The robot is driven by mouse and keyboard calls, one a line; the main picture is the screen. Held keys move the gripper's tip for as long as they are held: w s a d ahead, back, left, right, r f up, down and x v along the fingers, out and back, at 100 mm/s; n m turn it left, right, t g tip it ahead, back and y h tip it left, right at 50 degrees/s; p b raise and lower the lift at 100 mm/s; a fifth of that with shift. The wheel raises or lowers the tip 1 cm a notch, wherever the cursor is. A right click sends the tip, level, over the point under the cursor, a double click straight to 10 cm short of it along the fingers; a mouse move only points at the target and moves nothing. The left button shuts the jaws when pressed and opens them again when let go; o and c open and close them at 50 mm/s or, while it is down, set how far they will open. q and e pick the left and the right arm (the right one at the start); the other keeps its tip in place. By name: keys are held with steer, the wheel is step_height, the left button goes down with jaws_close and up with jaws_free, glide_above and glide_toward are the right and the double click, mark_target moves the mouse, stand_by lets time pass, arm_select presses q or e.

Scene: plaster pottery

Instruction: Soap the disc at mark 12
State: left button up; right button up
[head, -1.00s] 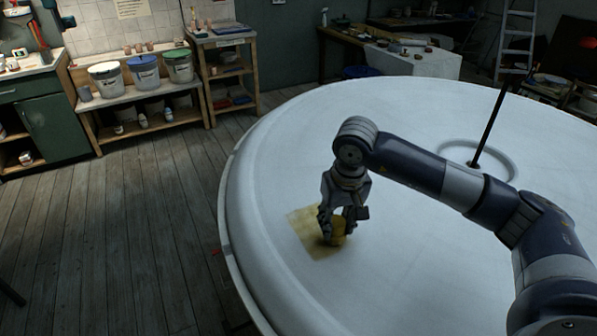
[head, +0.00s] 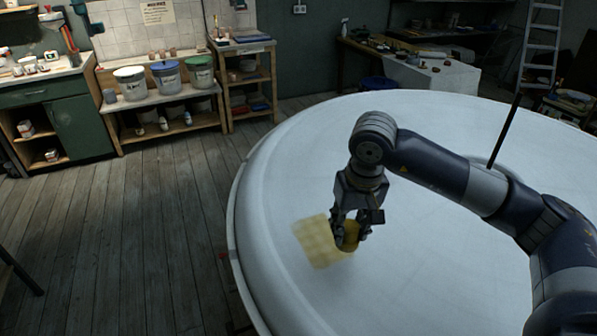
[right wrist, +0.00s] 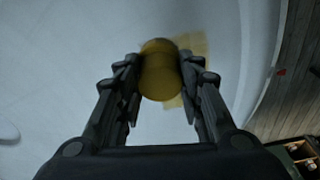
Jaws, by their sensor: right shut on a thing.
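The disc (head: 420,125) is a large round white plaster piece with a raised rounded rim. A yellowish soaped patch (head: 312,241) lies on its surface near the left rim. My right gripper (head: 350,232) is over the disc at the right edge of this patch. It is shut on a rounded yellow sponge (right wrist: 161,72), held between both fingers in the right wrist view. The sponge is at or just above the plaster; I cannot tell if it touches. The patch (right wrist: 196,60) shows behind the sponge there. No mark number is readable. My left gripper is out of view.
A dark upright rod (head: 504,133) stands at the disc's middle, partly behind my arm. Shelves with lidded buckets (head: 166,78) stand at the back left. A cluttered bench (head: 432,75) and a ladder (head: 541,45) are behind the disc.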

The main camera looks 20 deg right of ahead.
steer(key=shift+r+p, duration=0.4)
steer(key=shift+r, duration=0.6)
stand_by(0.4)
